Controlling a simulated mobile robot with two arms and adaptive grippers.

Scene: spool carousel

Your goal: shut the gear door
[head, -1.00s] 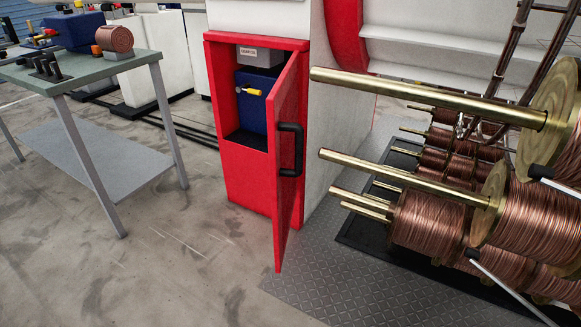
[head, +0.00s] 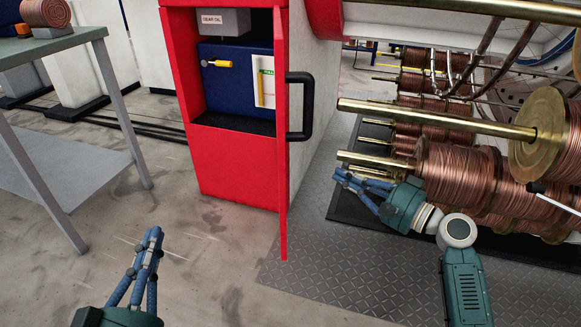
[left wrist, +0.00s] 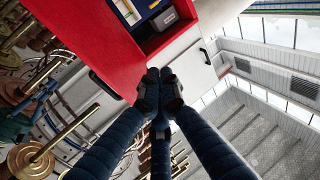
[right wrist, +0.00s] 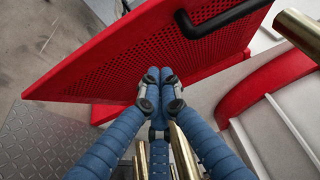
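The gear door (head: 282,170) is a red panel standing open on the red cabinet (head: 235,165), seen almost edge-on in the head view. Its black handle (head: 308,105) faces right. In the right wrist view, the door's perforated face (right wrist: 150,60) and handle (right wrist: 225,18) lie beyond the fingertips. In the left wrist view, red panelling (left wrist: 85,35) shows at upper left. My left gripper (head: 154,233) is shut and empty, low and left of the door. My right gripper (head: 342,177) is shut and empty, right of the door and below the handle. Neither visibly touches the door.
Copper spools (head: 460,175) on brass rods (head: 430,118) crowd the right side, close to my right gripper. A work table (head: 70,45) stands at left. Inside the cabinet are a grey gear oil box (head: 223,22) and a blue box (head: 225,85). The floor before the cabinet is clear.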

